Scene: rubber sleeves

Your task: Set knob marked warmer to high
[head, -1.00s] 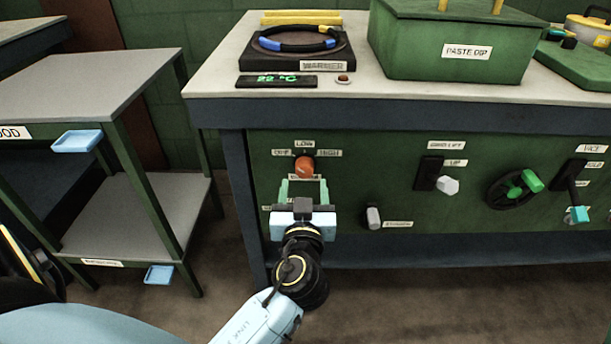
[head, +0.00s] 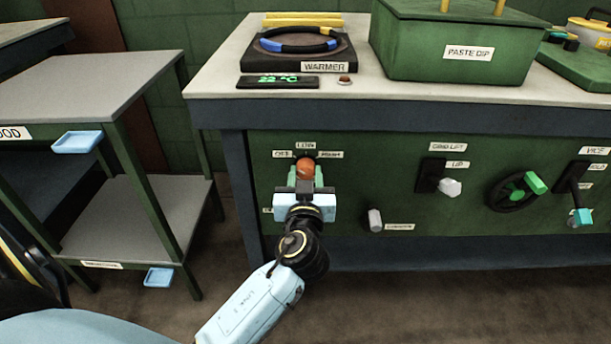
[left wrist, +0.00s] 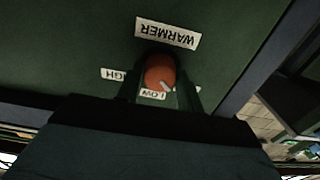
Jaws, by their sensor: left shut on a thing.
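The orange warmer knob (head: 305,168) is on the green front panel below the hot plate, and it also shows in the left wrist view (left wrist: 159,71). Its pale pointer mark in the wrist view aims down and slightly right, near the LOW label (left wrist: 153,94). The HIGH label (left wrist: 120,75) is partly covered on the left of that upside-down view. The WARMER label (left wrist: 167,33) is above the knob there. The OFF label (head: 282,154) is left of the knob in the head view. My left gripper (head: 305,178) is shut on the knob, one green finger on each side. My right gripper is out of view.
A grey knob (head: 375,219), a grid lift lever (head: 449,187), a black wheel (head: 512,192) and a vice lever (head: 580,215) stick out of the panel to the right. The black warmer plate (head: 336,63) is on the bench top. A shelf cart (head: 85,80) stands at left.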

